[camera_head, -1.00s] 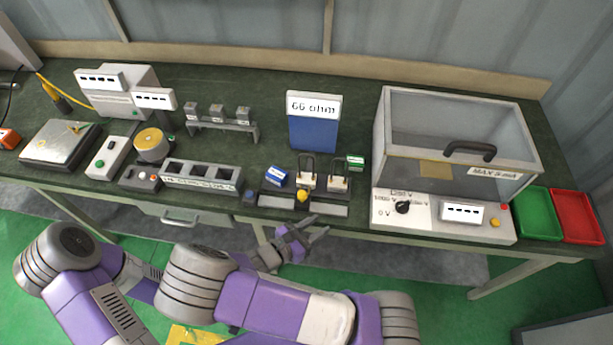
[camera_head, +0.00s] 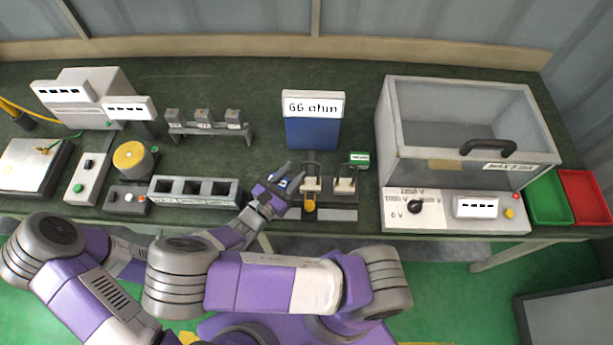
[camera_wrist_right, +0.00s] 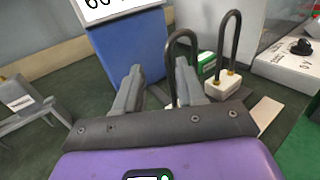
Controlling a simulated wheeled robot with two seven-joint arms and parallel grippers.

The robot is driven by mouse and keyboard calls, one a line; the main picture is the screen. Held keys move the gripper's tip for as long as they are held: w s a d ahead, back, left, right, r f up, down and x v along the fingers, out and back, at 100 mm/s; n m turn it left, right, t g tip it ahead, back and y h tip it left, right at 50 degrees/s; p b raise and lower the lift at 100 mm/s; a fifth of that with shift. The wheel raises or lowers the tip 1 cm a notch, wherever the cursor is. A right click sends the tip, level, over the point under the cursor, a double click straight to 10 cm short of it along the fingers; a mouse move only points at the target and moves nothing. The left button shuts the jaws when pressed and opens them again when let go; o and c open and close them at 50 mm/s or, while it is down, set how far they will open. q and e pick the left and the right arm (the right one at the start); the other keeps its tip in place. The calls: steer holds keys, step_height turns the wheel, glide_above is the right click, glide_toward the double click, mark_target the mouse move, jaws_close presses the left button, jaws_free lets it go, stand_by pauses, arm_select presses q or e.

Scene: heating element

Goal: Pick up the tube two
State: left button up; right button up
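Two dark U-shaped tubes on white bases stand side by side on the bench, a left one (camera_head: 311,184) and a right one (camera_head: 344,184). No readable label shows which is tube two. In the right wrist view the left tube (camera_wrist_right: 173,62) stands beyond my right finger and the right tube (camera_wrist_right: 229,60) farther right. My left gripper is not in view.
A blue box with a "66 ohm" sign (camera_head: 312,134) stands behind the tubes. A clear-walled tester (camera_head: 456,208) is to the right, with green (camera_head: 547,199) and red (camera_head: 586,196) trays beyond. A grey slotted block (camera_head: 194,191) lies to the left; a small rack (camera_head: 208,130) stands behind it.

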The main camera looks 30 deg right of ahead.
steer(key=x, duration=0.2)
steer(key=s+x, duration=0.1)
steer(key=x, duration=0.2)
steer(key=shift+w+d, duration=0.1)
steer(key=shift+d, duration=0.35)
jaws_close()
stand_by(1.0)
